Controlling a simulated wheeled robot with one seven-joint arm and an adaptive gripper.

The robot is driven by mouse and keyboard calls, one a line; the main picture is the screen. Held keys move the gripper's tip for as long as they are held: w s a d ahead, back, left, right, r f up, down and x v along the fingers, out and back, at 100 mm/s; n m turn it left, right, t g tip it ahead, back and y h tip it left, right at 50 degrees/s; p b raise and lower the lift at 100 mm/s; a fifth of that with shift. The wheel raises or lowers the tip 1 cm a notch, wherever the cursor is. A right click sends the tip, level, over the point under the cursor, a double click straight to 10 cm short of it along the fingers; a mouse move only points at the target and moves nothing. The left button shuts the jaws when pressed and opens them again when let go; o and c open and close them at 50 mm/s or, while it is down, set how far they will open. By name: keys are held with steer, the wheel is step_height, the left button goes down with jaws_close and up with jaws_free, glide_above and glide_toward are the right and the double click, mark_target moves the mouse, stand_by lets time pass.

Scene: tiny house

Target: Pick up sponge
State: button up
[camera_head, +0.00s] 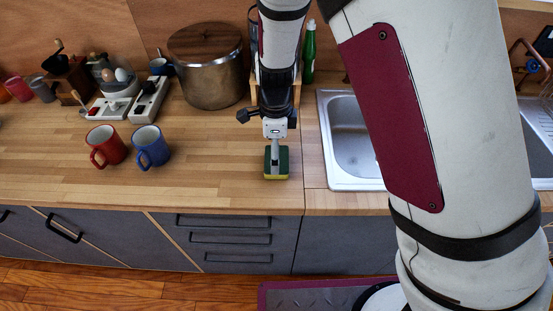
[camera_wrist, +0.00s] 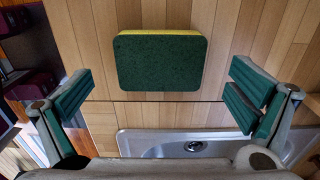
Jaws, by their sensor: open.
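The sponge (camera_wrist: 160,62) is green on top with a yellow layer beneath, and lies flat on the wooden counter. In the head view the sponge (camera_head: 284,163) is near the counter's front edge, left of the sink, partly covered by my gripper. My gripper (camera_head: 275,145) is above it, pointing down. In the wrist view my gripper (camera_wrist: 158,97) is open, with one green-padded finger on each side of the sponge and clear gaps between. The fingers do not appear to touch it.
The sink (camera_head: 350,150) is right of the sponge. A red mug (camera_head: 107,147) and a blue mug (camera_head: 150,147) stand to the left. A large pot (camera_head: 208,75) and a green bottle (camera_head: 309,52) are behind. The counter between mugs and sponge is clear.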

steer(key=shift+d+f, duration=0.15)
steer(key=shift+f, duration=1.7)
steer(key=c, duration=0.8)
steer(key=shift+r, duration=0.15)
steer(key=shift+r, duration=0.6)
step_height(320, 180, up, 2)
steer(key=shift+r, duration=0.2)
steer(key=shift+s+d+r+p, duration=0.15)
steer(key=shift+s+d, duration=0.6)
steer(key=shift+s, duration=1.8)
steer(key=shift+s+d+r+p, duration=0.2)
steer(key=shift+s+d, duration=0.5)
steer(key=shift+s, duration=1.9)
steer(key=shift+s+d+r, duration=0.25)
steer(key=shift+s+d, duration=0.5)
steer(key=shift+s, duration=1.8)
